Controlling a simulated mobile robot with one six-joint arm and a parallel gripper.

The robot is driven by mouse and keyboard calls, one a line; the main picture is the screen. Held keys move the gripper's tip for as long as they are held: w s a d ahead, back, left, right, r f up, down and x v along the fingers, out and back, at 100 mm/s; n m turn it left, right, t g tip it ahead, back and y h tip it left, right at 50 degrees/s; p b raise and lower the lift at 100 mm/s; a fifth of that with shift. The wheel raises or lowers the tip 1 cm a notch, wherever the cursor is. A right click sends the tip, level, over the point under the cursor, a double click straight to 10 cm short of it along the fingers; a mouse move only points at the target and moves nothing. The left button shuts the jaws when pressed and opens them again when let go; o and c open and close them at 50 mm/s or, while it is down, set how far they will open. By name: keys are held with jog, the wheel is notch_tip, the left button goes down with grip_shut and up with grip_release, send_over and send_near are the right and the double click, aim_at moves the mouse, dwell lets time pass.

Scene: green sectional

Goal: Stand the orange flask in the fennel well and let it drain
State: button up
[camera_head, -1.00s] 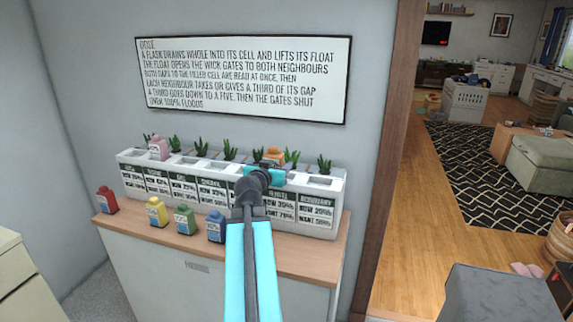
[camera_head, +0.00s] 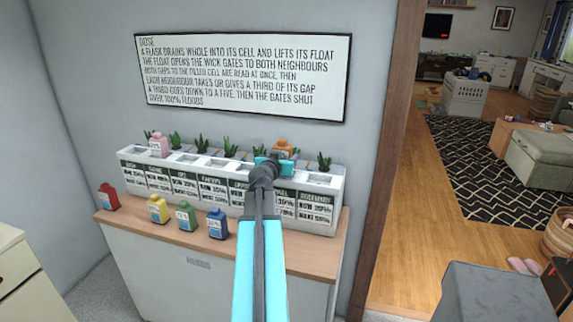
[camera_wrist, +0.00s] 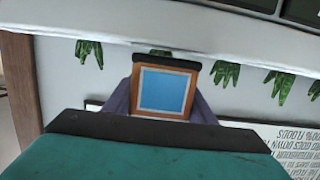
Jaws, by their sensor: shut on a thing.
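The orange flask (camera_head: 283,146) is at the back of the planter's right part in the head view, upright as far as I can tell. My gripper (camera_head: 280,158) is shut on it. In the wrist view the flask (camera_wrist: 165,90) shows an orange face with a blue square between my gripper's grey fingers (camera_wrist: 160,107). The white planter (camera_head: 130,170) has a row of labelled wells with dark-topped cards. The label second from the right (camera_head: 286,203) is partly behind my arm, and I cannot read it as fennel. My arm also hides some wells; the flask's base is hidden.
A pink flask (camera_head: 158,145) stands at the planter's left. Red (camera_head: 108,198), yellow (camera_head: 157,210), green (camera_head: 186,217) and blue (camera_head: 217,225) flasks stand along the wooden top's (camera_head: 245,248) front. Green plants (camera_head: 324,161) line the planter's back. A rule sign (camera_head: 240,77) hangs above.

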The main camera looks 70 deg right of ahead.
jog(key=shift+f+p, duration=0.4)
jog(key=shift+f, duration=1.3)
jog(key=shift+a+f+b, duration=0.1)
jog(key=shift+f+b, duration=0.55)
jog(key=shift+b, duration=0.2)
jog(key=o, duration=1.2)
jog(key=shift+s+f, duration=0.1)
jog(key=shift+r+p, duration=0.3)
jog(key=shift+p, duration=0.2)
